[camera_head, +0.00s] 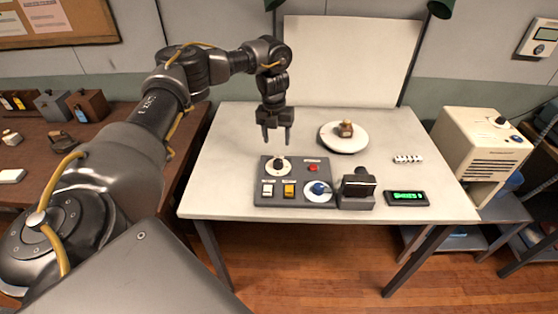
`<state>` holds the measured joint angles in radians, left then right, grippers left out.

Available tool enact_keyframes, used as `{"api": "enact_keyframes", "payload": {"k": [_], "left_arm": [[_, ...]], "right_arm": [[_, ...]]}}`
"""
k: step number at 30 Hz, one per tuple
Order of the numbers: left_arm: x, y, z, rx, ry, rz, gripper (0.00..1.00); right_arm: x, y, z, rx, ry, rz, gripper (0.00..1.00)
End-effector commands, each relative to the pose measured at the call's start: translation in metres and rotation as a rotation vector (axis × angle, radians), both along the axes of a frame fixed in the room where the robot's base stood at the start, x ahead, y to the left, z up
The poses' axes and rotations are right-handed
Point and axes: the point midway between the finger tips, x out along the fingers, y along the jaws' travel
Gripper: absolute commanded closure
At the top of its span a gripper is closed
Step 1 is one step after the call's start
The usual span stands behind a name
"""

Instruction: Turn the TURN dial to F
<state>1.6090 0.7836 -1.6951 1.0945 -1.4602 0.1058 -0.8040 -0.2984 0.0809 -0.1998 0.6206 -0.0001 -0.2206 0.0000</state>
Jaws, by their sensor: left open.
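A dark grey control panel (296,172) lies on the white table. The lettering is too small to read, so I cannot tell which dial is marked TURN or where either points. My left gripper (277,136) hangs fingers down, open and empty, above and behind the pale-knobbed dial, apart from it. My right gripper is out of view.
The panel also has a red button (312,168) and two rocker switches, white and yellow. A dark device (358,189) and a green-lit display (406,198) stand to its right. A round white plate (330,145) with a small brown object is behind. The table's left side is clear.

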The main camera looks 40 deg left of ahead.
Motion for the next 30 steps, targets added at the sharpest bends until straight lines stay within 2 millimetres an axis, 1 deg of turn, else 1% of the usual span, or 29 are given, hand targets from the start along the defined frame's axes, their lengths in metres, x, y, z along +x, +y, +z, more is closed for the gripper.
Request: {"api": "enact_keyframes", "payload": {"k": [1,2,8,12,16,21,29,30], "left_arm": [[-0.001,0.0,-0.009,0.0,0.004,0.002,0.45],[-0.001,0.0,-0.014,-0.001,0.004,0.002,0.45],[-0.001,-0.002,-0.053,0.0,0.005,0.002,0.45],[0.0,-0.003,-0.074,0.0,0.005,0.002,0.45],[0.001,-0.004,-0.088,0.001,0.004,0.002,0.45],[0.001,-0.004,-0.099,0.001,0.002,0.001,0.45],[0.001,-0.004,-0.101,0.0,0.001,0.001,0.45],[0.001,-0.004,-0.101,0.0,0.001,0.001,0.48]], "right_arm": [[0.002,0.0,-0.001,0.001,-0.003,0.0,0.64],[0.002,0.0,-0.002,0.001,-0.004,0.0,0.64],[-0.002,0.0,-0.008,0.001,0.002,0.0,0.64],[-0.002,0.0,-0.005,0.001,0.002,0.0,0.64],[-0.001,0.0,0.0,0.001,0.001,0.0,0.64],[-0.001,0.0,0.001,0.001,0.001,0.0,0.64],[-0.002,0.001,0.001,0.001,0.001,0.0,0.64],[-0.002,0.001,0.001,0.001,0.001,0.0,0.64]]}}
